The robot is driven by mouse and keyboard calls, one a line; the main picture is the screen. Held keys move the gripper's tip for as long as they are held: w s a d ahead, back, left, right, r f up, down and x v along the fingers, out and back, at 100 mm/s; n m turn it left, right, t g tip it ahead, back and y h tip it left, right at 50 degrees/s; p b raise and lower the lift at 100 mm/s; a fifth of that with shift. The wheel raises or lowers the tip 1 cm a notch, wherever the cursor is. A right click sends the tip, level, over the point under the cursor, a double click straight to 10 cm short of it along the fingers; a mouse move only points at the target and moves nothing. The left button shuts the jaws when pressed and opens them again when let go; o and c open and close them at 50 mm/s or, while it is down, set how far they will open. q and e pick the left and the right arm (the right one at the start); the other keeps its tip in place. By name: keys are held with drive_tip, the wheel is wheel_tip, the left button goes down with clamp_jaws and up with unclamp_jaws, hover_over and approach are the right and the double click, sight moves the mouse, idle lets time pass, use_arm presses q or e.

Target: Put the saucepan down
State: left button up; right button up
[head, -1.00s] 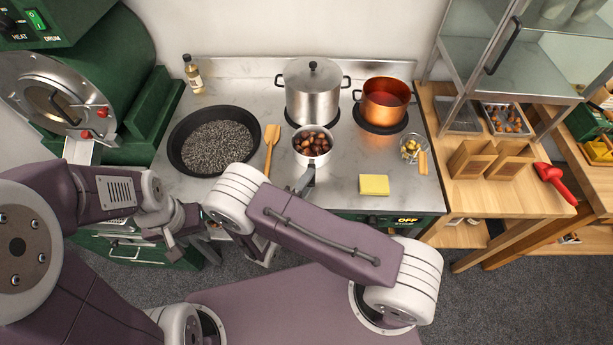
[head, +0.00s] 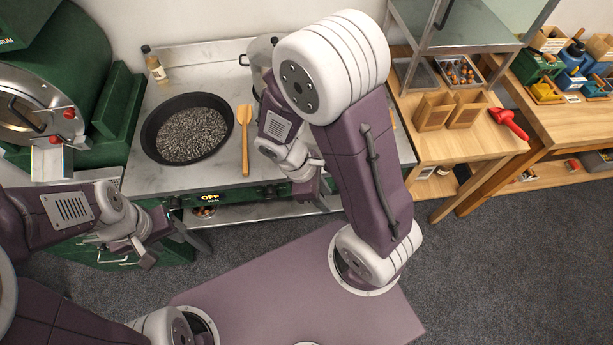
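The saucepan is not visible; my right arm covers the part of the counter where it could be. My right gripper (head: 308,188) points down at the counter's front edge. Its fingers are small and partly hidden behind my own arm, so I cannot tell whether they hold anything. My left gripper (head: 143,252) hangs low in front of the green cabinet at the left, away from the counter top. Nothing shows in it, and its finger gap is unclear.
A black pan (head: 150,138) of dark grains and a wooden spatula (head: 245,140) lie on the counter. A tall steel pot (head: 261,52) is mostly hidden behind my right arm. A wooden table (head: 470,145) with a red scoop (head: 510,123) stands right.

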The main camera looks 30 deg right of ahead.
drive_tip(key=w+a+r+m+t+y, duration=0.2)
drive_tip(key=w+r+m+t+y, duration=0.2)
drive_tip(key=m, duration=0.8)
drive_tip(key=shift+a, duration=0.15)
drive_tip(key=shift+s+r, duration=0.1)
drive_tip(key=shift+s, duration=0.05)
